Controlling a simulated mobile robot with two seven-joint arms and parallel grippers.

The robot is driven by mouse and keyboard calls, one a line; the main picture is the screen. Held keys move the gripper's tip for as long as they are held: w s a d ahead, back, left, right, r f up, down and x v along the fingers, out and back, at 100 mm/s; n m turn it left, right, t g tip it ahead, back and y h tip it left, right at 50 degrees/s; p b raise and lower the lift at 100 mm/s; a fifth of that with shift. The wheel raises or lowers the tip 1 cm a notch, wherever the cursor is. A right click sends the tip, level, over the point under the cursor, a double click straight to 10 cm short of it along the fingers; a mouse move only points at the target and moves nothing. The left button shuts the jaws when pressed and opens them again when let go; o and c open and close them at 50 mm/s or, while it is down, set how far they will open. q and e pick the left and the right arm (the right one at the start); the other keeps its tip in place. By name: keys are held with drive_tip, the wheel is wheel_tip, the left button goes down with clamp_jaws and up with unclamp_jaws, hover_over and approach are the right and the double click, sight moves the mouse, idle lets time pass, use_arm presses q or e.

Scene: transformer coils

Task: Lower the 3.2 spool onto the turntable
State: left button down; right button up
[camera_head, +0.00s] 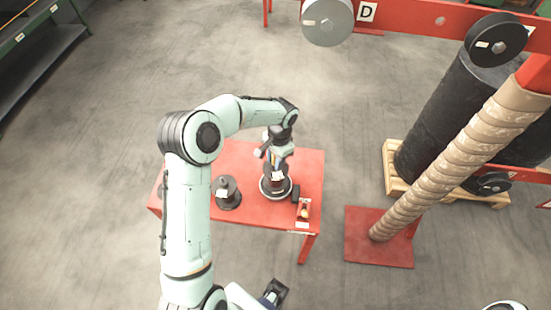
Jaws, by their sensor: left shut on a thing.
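My left arm comes in from the bottom left and reaches over the red table. Its gripper (276,160) points down and is shut on the top of a dark spool (275,180) with a white label. The spool is upright over the round turntable (264,192), whose pale rim shows around its base. I cannot tell whether the spool touches the turntable or hangs just above it. The number on the label is too small to read.
A second dark spool (228,194) stands on the red table (240,158), left of the turntable. A small control box (304,211) sits at the table's right front corner. A red post with a wrapped column (450,160) and a pallet (393,180) stand to the right.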

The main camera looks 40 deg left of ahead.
use_arm(q)
drive_tip(key=shift+f, duration=0.4)
idle(0.3)
drive_tip(key=c, duration=0.7)
unclamp_jaws()
drive_tip(key=shift+r, duration=0.1)
drive_tip(key=r, duration=0.4)
drive_tip(key=w+r, duration=0.1)
drive_tip(key=r, duration=0.3)
drive_tip(key=r+p, duration=0.1)
drive_tip(key=r, duration=0.4)
drive_tip(key=shift+w+d, duration=0.2)
drive_tip(key=shift+w, duration=0.05)
